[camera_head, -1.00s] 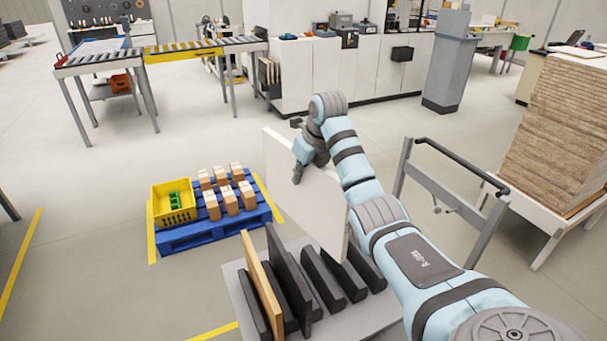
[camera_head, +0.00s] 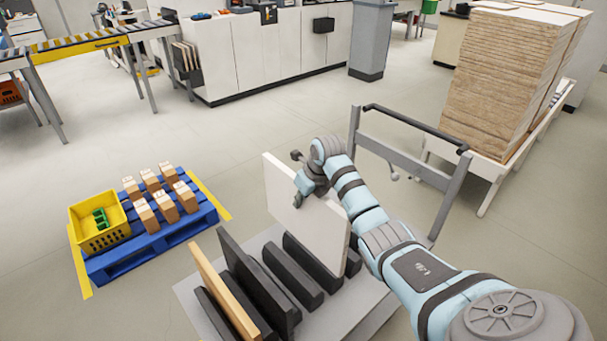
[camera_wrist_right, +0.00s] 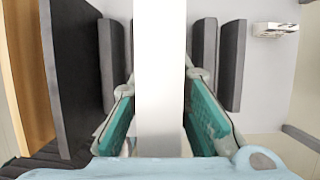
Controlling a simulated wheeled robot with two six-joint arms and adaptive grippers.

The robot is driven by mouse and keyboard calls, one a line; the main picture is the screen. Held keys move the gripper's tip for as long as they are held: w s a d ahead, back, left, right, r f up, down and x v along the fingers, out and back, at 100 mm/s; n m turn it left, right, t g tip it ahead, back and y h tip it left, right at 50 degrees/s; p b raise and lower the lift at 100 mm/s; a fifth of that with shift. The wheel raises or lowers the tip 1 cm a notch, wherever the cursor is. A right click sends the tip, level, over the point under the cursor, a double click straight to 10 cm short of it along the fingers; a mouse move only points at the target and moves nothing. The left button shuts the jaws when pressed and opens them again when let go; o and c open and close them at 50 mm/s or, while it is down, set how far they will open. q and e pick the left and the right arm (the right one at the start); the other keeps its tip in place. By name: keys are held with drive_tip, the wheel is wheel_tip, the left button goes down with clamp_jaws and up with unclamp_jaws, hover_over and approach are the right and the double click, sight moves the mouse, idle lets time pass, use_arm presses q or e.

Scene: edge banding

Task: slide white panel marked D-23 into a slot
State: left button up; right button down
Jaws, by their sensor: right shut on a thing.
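The white panel (camera_head: 290,215) stands upright over the far part of the slotted rack (camera_head: 192,297), its face turned to the left in the head view. My right gripper (camera_head: 299,198) is shut on its upper edge. In the right wrist view the white panel (camera_wrist_right: 160,70) runs between the two teal finger pads, edge-on, with dark dividers (camera_wrist_right: 108,65) on both sides. I cannot tell whether its lower edge is in a slot or just above, and no D-23 marking is readable. My left gripper is not in view.
A wood-coloured panel (camera_head: 222,290) and a tall dark panel (camera_head: 258,285) stand in the rack left of the white panel. A grey cart handle (camera_head: 415,140) is to the right. A blue pallet (camera_head: 150,244) with boxes and a yellow crate (camera_head: 98,222) lies left.

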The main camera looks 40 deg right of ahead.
wheel_tip(320, 180, down, 2)
drive_tip(key=shift+f, duration=0.1)
drive_tip(key=b, duration=1.2)
approach(300, 240)
drive_tip(key=x, duration=0.8)
drive_tip(key=shift+w+d, duration=0.15)
drive_tip(key=shift+w, duration=0.2)
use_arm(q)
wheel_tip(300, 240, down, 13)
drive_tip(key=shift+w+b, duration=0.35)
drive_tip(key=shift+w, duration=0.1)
use_arm(e)
drive_tip(key=shift+f, duration=0.6)
drive_tip(key=c, duration=1.5)
unclamp_jaws()
drive_tip(key=shift+o, duration=0.3)
drive_tip(key=shift+s, duration=0.1)
